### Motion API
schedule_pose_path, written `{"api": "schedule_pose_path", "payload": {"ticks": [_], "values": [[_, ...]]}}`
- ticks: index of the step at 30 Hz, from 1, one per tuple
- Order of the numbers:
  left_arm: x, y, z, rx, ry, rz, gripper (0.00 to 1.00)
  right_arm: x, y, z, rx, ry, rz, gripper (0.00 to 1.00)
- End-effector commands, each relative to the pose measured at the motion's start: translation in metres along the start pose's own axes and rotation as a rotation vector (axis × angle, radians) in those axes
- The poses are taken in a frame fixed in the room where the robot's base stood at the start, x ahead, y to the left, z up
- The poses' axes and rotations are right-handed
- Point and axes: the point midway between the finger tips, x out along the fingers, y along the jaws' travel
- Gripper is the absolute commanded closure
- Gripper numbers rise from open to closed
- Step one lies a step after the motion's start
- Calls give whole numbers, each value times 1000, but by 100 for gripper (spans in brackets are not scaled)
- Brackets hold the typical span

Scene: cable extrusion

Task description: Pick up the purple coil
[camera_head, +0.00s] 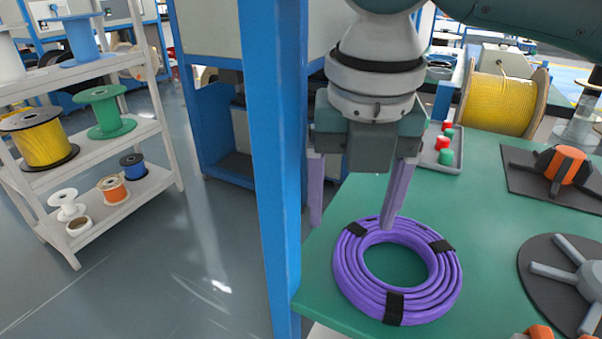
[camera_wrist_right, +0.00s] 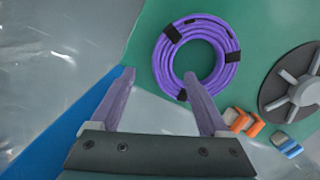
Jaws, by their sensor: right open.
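The purple coil (camera_head: 447,277) lies flat on the green table near its left edge, bound with several black bands. It also shows whole in the right wrist view (camera_wrist_right: 162,62). My right gripper (camera_head: 352,224) points down at the coil's far left side, open and empty. In the head view one finger's tip overlaps the coil's far rim; the other finger is left of the coil. In the right wrist view the gripper (camera_wrist_right: 160,76) has one fingertip over the coil's rim and the other near the table edge. I cannot tell whether the finger touches the coil. My left gripper is out of view.
The green table (camera_head: 486,208) also bears a grey disc with spokes (camera_head: 545,290), an orange knob on a dark plate (camera_head: 566,166), a yellow cable spool (camera_head: 500,102) and a small tray (camera_head: 429,156). A blue post (camera_head: 272,150) stands beside the table's left edge. A spool shelf (camera_head: 150,128) stands left.

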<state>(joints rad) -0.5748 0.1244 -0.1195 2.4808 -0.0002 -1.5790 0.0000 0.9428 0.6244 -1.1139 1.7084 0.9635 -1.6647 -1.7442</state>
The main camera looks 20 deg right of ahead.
Motion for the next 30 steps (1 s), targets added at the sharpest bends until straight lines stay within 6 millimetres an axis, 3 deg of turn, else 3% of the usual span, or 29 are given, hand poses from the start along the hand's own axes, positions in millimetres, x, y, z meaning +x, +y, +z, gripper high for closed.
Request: {"api": "schedule_pose_path", "payload": {"ticks": [12, 22, 30], "values": [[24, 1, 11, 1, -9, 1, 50, 62, -2, 2, 0, 1, -2, 21], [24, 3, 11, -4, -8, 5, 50, 69, -2, 3, -1, -1, 0, 21], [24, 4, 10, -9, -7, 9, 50, 69, -2, 3, -1, -1, 0, 50]]}}
